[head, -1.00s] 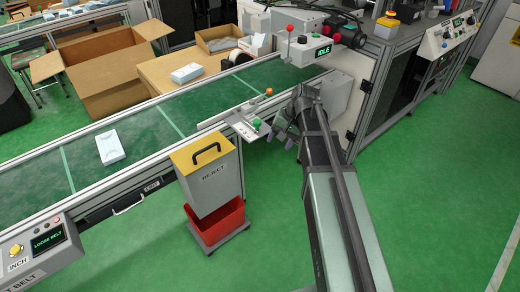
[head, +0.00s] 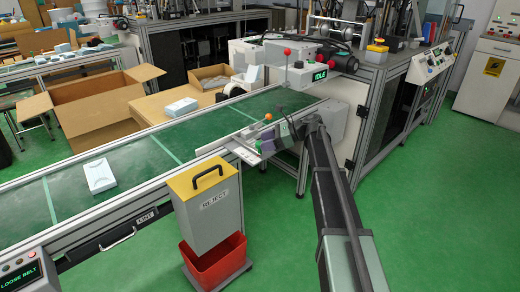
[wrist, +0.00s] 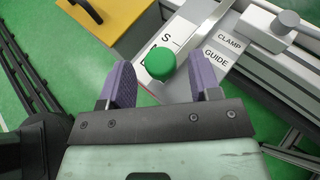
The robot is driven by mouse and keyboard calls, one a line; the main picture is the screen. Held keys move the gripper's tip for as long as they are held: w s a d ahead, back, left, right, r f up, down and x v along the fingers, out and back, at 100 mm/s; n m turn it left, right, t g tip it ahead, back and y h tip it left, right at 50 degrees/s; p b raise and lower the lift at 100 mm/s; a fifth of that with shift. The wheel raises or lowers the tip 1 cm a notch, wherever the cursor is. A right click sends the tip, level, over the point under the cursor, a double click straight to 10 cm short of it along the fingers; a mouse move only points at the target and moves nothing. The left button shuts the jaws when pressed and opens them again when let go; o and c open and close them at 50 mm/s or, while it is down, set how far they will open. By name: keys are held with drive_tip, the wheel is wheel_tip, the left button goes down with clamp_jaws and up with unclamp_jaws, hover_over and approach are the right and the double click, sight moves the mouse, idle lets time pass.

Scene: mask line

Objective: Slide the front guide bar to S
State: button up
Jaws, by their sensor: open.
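The green knob (wrist: 161,64) shows in the wrist view between the tips of my open gripper (wrist: 164,78), whose purple pads stand apart on either side of it. I cannot tell whether a pad touches it. A white scale strip beside the knob shows an S (wrist: 166,40); the knob partly covers another letter below it. The plate (wrist: 215,58) next to it reads CLAMP and GUIDE. In the head view my gripper (head: 276,141) is at the front guide bar's plate (head: 240,150) on the belt's near edge and hides the green knob there.
An orange-topped lever (head: 267,117) stands by the belt edge. The yellow-lidded reject bin (head: 208,202) stands just left of my gripper, over a red tub (head: 214,262). A pale packet (head: 99,176) lies on the green belt (head: 140,165). The floor on the right is clear.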

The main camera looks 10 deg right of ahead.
sight(250, 147)
drive_tip(key=shift+x, duration=1.35)
clamp_jaws()
drive_tip(key=shift+w+a, duration=0.45)
drive_tip(key=shift+w, duration=0.35)
drive_tip(key=shift+w+a, duration=0.45)
drive_tip(key=shift+w, duration=0.3)
drive_tip(key=shift+w+a, duration=0.45)
drive_tip(key=shift+w, duration=0.35)
unclamp_jaws()
drive_tip(key=shift+a, duration=0.1)
